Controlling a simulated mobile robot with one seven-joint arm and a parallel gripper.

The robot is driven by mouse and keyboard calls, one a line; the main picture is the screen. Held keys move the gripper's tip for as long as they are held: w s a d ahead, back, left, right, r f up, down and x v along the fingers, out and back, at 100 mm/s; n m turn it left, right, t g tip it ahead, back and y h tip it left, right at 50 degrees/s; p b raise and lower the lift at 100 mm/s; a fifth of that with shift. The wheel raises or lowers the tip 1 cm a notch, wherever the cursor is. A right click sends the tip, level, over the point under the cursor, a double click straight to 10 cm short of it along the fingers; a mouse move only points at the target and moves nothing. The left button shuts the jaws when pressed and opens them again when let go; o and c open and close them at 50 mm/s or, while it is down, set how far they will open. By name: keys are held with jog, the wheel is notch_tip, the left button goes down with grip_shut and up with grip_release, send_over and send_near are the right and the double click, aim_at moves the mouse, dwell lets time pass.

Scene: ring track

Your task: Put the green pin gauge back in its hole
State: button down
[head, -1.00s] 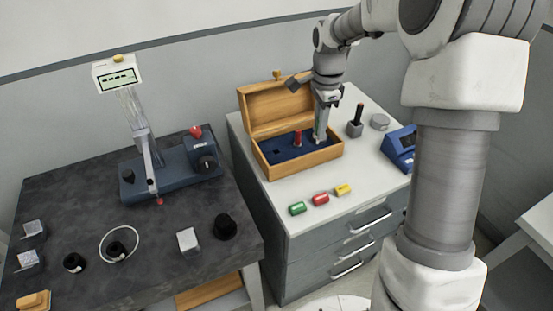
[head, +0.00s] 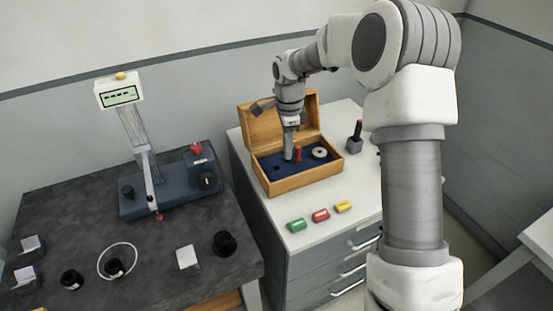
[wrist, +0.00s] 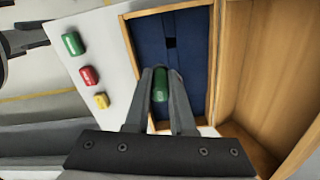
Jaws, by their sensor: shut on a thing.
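My gripper (head: 289,153) is over the left part of the open wooden box (head: 307,181). In the wrist view its two fingers (wrist: 160,74) are shut on the green pin gauge (wrist: 160,88), whose rounded green end shows between them. Below is the box's dark blue insert (wrist: 191,61). A red pin (head: 298,154) stands in the insert close to the right of my gripper. The gauge's lower end is hidden.
A white ring (head: 319,152) lies in the box's right part. The raised lid (head: 264,128) is behind my gripper. Green (head: 296,225), red (head: 320,215) and yellow (head: 343,206) blocks lie in front. A dark holder (head: 355,144) stands to the right.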

jog(key=shift+w+a+f, duration=0.2)
jog(key=shift+a+f, duration=0.3)
jog(key=shift+f, duration=0.4)
jog(key=shift+w+a+f, duration=0.25)
jog(key=shift+a+f, duration=0.2)
jog(key=shift+f, duration=0.45)
jog(key=shift+w+a+f, duration=0.2)
jog(key=shift+a+f, duration=0.3)
jog(key=shift+f, duration=0.4)
jog(key=shift+f, duration=0.2)
jog(key=c, duration=0.8)
grip_release()
jog(key=shift+o, duration=0.2)
